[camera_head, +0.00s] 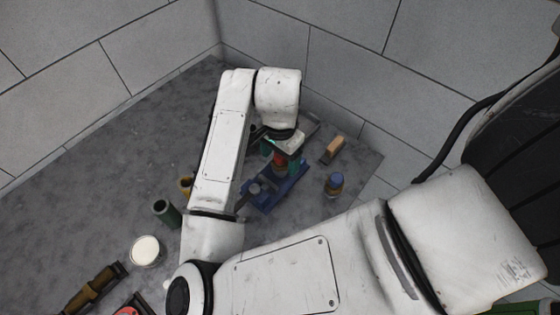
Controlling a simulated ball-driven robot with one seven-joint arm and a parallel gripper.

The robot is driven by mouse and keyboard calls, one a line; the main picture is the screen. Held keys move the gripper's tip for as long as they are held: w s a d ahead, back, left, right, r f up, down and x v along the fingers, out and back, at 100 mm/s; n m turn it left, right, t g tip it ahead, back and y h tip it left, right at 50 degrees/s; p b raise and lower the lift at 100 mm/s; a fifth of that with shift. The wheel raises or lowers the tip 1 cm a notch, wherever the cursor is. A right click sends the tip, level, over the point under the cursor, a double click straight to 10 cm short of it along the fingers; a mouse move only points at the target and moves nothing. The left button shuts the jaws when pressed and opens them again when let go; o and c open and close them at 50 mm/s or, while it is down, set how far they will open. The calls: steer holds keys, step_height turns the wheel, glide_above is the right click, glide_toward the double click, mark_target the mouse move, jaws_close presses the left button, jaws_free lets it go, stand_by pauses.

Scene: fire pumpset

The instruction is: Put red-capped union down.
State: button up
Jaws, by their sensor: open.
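My gripper (281,156) points down over a blue fixture (295,184) on the grey bench top. Its jaws are open, one finger on each side of the red-capped union (279,161). The union shows as a small red and orange-brown piece, upright between the fingers, just above or on the blue fixture. Its top is partly hidden by my gripper. I cannot tell whether its base touches the fixture.
A wooden block (333,149) and a blue-capped fitting (335,184) stand right of the fixture. A dark green cylinder (167,212), a white-topped round container (145,250) and a brown tool (92,288) lie left. Walls close off the back.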

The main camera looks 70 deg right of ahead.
step_height(320, 180, up, 9)
steer(key=shift+r, duration=0.15)
